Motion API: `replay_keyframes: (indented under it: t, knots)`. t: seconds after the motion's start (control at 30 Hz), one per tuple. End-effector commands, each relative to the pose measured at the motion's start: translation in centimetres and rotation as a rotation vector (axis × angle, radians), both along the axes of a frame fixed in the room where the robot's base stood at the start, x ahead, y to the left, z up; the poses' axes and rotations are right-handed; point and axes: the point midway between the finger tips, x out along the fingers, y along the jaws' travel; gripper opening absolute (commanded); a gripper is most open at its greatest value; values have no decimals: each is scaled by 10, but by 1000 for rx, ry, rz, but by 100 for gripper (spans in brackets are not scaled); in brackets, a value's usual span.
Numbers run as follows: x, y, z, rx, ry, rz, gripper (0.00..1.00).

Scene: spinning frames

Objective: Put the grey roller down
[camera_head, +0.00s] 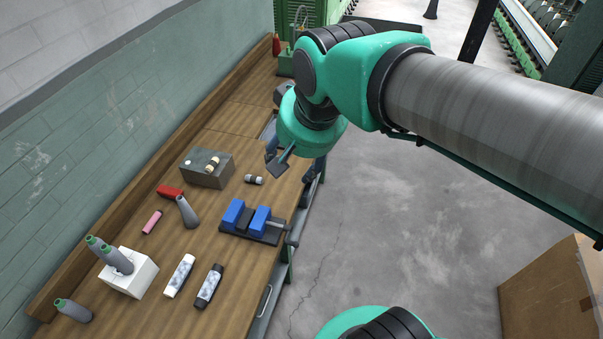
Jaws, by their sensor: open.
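The grey roller (254,179), a small cylinder with dark and pale bands, lies on its side on the wooden workbench (207,240). It is right of the grey metal block (207,175). My gripper (274,163) is open, up and right of the roller in the picture, with a visible gap between them. My green wrist hides part of the gripper. A second small roller (212,163), tan with dark ends, lies on top of the block.
A blue-jawed vise (247,220) sits at the bench's front edge. A red block (170,192), grey cone (187,212), pink tube (152,222), white holder (128,280) with spools and two bottles (180,276) (209,286) occupy the near bench. A cardboard box (550,295) stands right.

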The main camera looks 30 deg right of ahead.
Motion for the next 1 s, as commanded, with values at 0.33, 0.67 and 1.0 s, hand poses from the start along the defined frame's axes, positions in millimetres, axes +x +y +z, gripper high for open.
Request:
replay_keyframes:
  t: [0.33, 0.67, 1.0]
  knots:
    - [-62, 1, -12, -104, -51, 215, 57]
    - [-70, 2, -15, -122, -57, 250, 57]
    - [-70, 2, -22, -122, -57, 248, 57]
